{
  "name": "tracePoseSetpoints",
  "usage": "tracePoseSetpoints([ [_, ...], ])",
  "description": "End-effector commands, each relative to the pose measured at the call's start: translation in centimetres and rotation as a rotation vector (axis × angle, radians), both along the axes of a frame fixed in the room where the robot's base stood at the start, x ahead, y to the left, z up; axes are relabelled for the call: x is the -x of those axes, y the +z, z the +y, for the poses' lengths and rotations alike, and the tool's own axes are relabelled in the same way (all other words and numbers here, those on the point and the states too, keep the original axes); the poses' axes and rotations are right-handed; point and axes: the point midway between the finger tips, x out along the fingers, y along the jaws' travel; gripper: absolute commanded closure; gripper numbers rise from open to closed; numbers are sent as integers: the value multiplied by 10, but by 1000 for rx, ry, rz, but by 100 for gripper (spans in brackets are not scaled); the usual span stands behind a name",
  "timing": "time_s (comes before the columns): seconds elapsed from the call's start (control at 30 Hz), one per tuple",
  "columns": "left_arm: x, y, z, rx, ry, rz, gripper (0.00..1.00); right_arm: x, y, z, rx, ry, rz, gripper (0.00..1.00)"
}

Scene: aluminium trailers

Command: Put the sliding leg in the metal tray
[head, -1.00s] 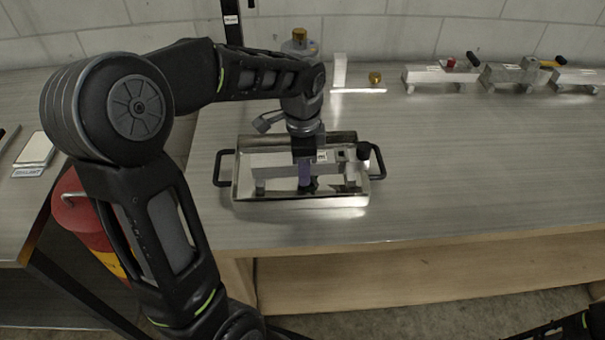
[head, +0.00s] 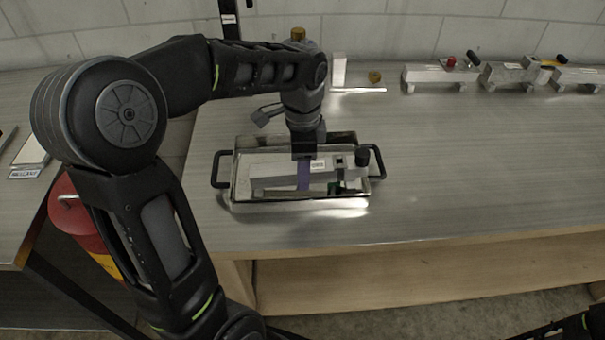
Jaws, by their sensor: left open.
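The metal tray (head: 238,206) stands on the bench, a shallow shiny box with black handles at its left and right ends. The sliding leg (head: 277,171), a silver bar with a white label and a black knob near its right end, lies lengthwise inside the tray's walls. My left gripper (head: 304,176) points down over the middle of the leg, its fingers open and still close around or beside the bar. The gripper hides part of the bar. My right gripper is not in view.
Several similar aluminium parts (head: 435,75) with red, black and yellow knobs stand at the back right. An angled metal piece (head: 340,72) and a small amber knob (head: 375,77) are behind the tray. The bench right of the tray is clear. A red extinguisher (head: 75,217) stands lower left.

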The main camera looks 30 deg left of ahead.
Motion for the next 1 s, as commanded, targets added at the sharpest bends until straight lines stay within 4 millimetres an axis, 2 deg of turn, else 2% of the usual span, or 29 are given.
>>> tracePoseSetpoints([
  [0.2,-1,48,0,-1,-2,-5,42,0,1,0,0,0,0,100],
  [0.4,-1,78,0,0,0,-2,42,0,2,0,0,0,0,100],
  [0.57,0,86,0,0,-1,0,42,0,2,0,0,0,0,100],
  [1.0,0,86,0,-1,-1,0,42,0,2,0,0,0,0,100],
])
